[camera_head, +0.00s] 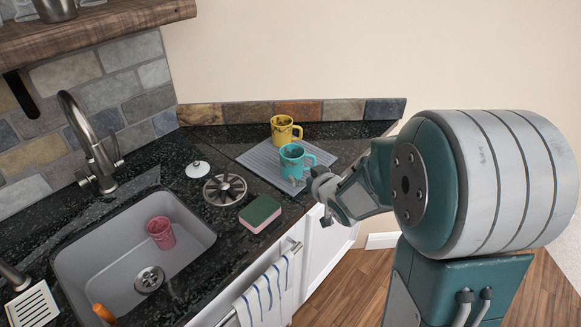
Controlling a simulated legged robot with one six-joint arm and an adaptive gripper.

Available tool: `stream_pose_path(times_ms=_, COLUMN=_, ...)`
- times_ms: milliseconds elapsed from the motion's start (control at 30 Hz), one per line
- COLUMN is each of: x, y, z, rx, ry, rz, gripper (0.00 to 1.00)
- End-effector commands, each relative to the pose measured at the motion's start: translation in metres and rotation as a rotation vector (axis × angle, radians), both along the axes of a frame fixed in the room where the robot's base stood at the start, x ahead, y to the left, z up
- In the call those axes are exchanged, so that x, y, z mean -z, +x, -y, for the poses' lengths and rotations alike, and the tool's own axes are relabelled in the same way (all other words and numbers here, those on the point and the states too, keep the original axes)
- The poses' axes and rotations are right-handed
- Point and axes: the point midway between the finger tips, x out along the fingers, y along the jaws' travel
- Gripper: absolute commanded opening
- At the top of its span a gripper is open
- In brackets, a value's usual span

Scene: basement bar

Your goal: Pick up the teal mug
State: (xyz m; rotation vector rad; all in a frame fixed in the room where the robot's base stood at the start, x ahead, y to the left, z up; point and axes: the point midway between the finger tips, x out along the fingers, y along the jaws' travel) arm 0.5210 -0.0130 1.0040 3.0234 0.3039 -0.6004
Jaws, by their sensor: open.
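The teal mug (291,162) stands upright on a grey ribbed drying mat (257,158) on the dark counter. Its handle points right, toward my arm. A yellow mug (282,130) stands just behind it on the same mat. My gripper (318,187) is open and empty, just right of and slightly in front of the teal mug, near the counter's front edge. Its fingers look close to the mug's handle side, but I cannot tell whether they touch it. Part of the gripper is hidden by its own wrist.
A sink (95,262) with a pink cup (160,232) in it is at the left, beside a tall faucet (92,140). A sponge (260,213), a round strainer (225,189) and a white lid (198,169) lie between sink and mat. A striped towel (265,298) hangs in front.

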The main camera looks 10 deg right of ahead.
Motion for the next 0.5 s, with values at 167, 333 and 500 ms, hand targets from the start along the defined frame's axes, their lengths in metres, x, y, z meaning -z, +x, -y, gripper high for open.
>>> stream_pose_path(times_ms=167, x=0.012, y=0.026, z=-0.003, rx=0.002, ry=0.002, rz=-0.002, gripper=1.00)
stream_pose_path(times_ms=333, x=0.018, y=0.042, z=-0.011, rx=0.002, ry=-0.004, rz=-0.002, gripper=1.00)
stream_pose_path(times_ms=500, x=0.022, y=0.057, z=-0.017, rx=0.000, ry=-0.007, rz=-0.003, gripper=1.00)
